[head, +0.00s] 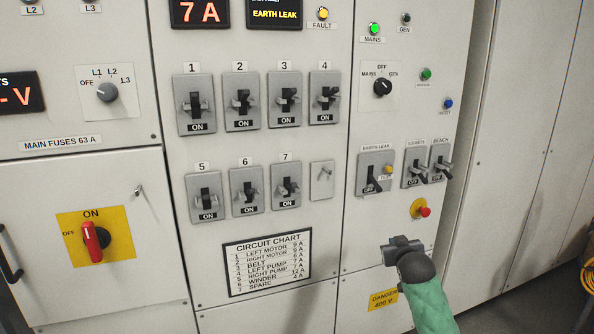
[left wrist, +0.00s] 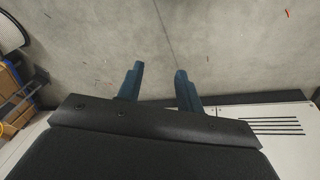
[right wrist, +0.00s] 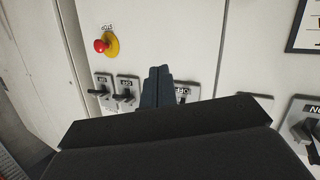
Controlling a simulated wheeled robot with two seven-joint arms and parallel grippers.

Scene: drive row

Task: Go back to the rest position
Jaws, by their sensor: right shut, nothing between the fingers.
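My right gripper (head: 392,248) is in front of the lower right of the switch panel, below the earth leak switch (head: 374,178) and the red stop button (head: 424,211). In the right wrist view its two fingers (right wrist: 158,72) are together with nothing between them. They cover part of a switch behind them. My left gripper is outside the head view. In the left wrist view its fingers (left wrist: 158,70) are apart and empty, over bare grey floor.
The panel bears numbered breakers (head: 240,110), a circuit chart (head: 268,262) and a red main switch (head: 92,240) on a yellow plate. Plain cabinet doors (head: 520,150) stand to the right. The left wrist view shows shelving with boxes (left wrist: 12,85) at the left edge.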

